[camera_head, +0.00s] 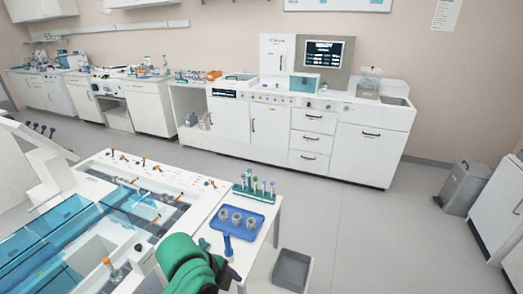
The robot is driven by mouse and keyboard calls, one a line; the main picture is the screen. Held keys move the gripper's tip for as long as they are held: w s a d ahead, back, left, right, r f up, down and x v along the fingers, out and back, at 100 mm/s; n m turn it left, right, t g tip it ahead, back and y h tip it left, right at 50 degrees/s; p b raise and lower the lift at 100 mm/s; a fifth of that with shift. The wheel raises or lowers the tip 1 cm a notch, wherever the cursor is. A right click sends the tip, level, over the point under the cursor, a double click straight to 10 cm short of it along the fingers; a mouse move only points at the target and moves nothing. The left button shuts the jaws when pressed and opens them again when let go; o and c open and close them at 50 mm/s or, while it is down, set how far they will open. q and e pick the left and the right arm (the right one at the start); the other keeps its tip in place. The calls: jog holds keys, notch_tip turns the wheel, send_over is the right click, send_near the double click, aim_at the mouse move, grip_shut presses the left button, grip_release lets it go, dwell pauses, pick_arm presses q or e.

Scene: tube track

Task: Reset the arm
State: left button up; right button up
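The task names no object, only the arm. A rounded green part with a black section stands at the bottom edge, left of centre, in front of the white workbench (262,240); I cannot tell for sure whether it is one of my arms. No gripper fingertips can be made out in the head view. A blue tray (250,211) with several metal ring-shaped holders lies on the bench just beyond the green part. A blue upright piece (227,244) stands at the tray's near side. A green rack (256,190) with several coloured tubes stands behind the tray.
A machine with blue transparent covers (30,243) fills the lower left. A grey open bin (292,269) sits right of the bench. White cabinets (371,146) line the back wall. A grey waste bin (464,188) stands far right. The floor (370,235) at centre right is clear.

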pick_arm(q)
jog(key=s+a+f+n+y, duration=0.1)
jog(key=s+a+f+n, duration=0.15)
jog(key=a+n, duration=0.3)
jog(key=s+a+f+n+t+y, duration=0.1)
jog(key=s+a+n, duration=0.2)
jog(key=a+n, duration=0.3)
jog(key=s+a+f+n+y, duration=0.1)
jog(key=s+a+f+n, duration=0.2)
jog(key=n, duration=0.5)
jog(key=s+a+f+g, duration=0.1)
jog(key=s+f, duration=0.1)
jog(key=f, duration=1)
jog(key=s+f, duration=0.2)
jog(key=f, duration=1)
jog(key=s+a+f+g, duration=0.1)
jog(key=s+a+f, duration=0.2)
jog(key=s+f, duration=1)
jog(key=s, duration=0.3)
jog(key=shift+y, duration=0.4)
jog(key=shift+a, duration=0.1)
jog(key=shift+c, duration=0.5)
